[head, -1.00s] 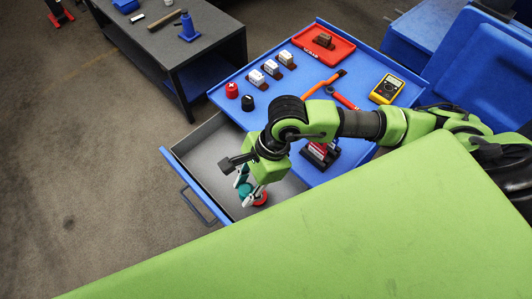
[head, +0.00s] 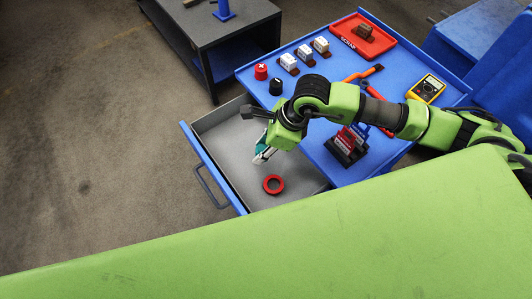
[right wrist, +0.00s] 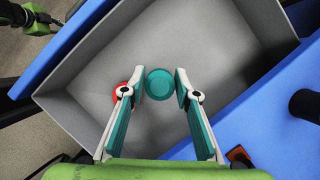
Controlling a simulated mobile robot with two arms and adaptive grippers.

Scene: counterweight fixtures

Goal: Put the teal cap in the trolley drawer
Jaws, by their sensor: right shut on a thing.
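My right gripper (head: 262,157) is over the open grey trolley drawer (head: 215,133), pointing down. In the right wrist view its two fingers (right wrist: 159,83) are shut on the round teal cap (right wrist: 160,86), one on each side. In the head view the cap is mostly hidden by the gripper and hard to tell from the teal fingers. The drawer's grey floor also shows below the cap in the wrist view (right wrist: 215,45). A green and black part at that view's upper left may belong to my left arm; no left fingers can be made out.
The blue trolley top (head: 330,92) holds red and black caps, white blocks, tools, a meter and a red tray. The rest of the drawer looks clear.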

